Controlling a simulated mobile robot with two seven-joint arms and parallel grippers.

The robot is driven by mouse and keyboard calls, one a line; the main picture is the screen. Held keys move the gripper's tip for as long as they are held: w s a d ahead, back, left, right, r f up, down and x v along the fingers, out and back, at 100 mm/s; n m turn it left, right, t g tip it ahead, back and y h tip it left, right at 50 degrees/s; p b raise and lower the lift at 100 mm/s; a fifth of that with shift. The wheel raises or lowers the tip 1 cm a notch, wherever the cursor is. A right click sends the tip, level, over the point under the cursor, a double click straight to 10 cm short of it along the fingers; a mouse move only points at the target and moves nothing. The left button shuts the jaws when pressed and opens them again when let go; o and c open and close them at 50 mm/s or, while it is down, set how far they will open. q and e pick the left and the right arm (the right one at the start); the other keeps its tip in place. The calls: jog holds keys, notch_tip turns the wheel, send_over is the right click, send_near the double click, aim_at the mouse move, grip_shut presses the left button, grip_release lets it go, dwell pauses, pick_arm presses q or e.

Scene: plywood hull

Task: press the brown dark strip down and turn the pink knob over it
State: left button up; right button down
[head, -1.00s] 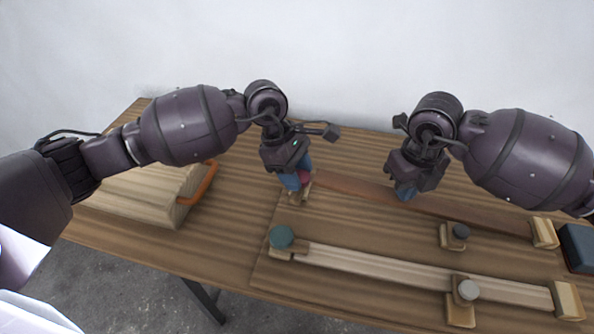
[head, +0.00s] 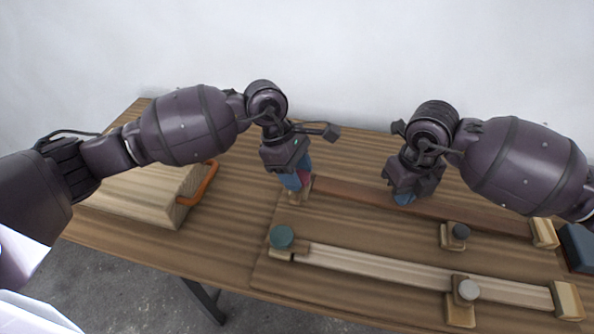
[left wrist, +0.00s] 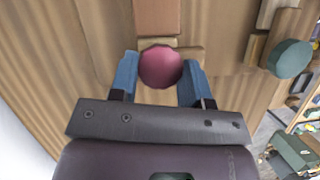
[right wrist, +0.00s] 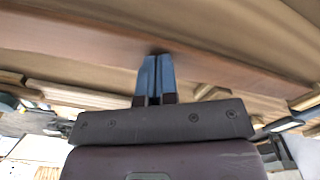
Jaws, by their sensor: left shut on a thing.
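The brown dark strip (head: 345,191) runs along the back of the board; its left end is next to the pink knob (head: 304,176). In the left wrist view the strip's end (left wrist: 158,15) stops just short of the knob (left wrist: 161,67), which sits over a small wooden block. My left gripper (head: 297,182) is shut on the pink knob, a blue finger on each side. My right gripper (head: 404,199) is shut and empty, its fingertips at the strip. In the right wrist view its fingers (right wrist: 154,75) are together against the strip (right wrist: 90,42); firm contact is hard to tell.
A wooden block with an orange handle (head: 202,185) lies left.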

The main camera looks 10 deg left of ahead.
jog(key=shift+f, duration=1.05)
pick_arm(q)
jog(key=shift+n+t, duration=0.6)
jog(key=shift+n, duration=0.8)
jog(key=shift+s+n+t, duration=0.15)
jog(key=shift+n+t, duration=0.15)
jog(key=shift+n, duration=1.1)
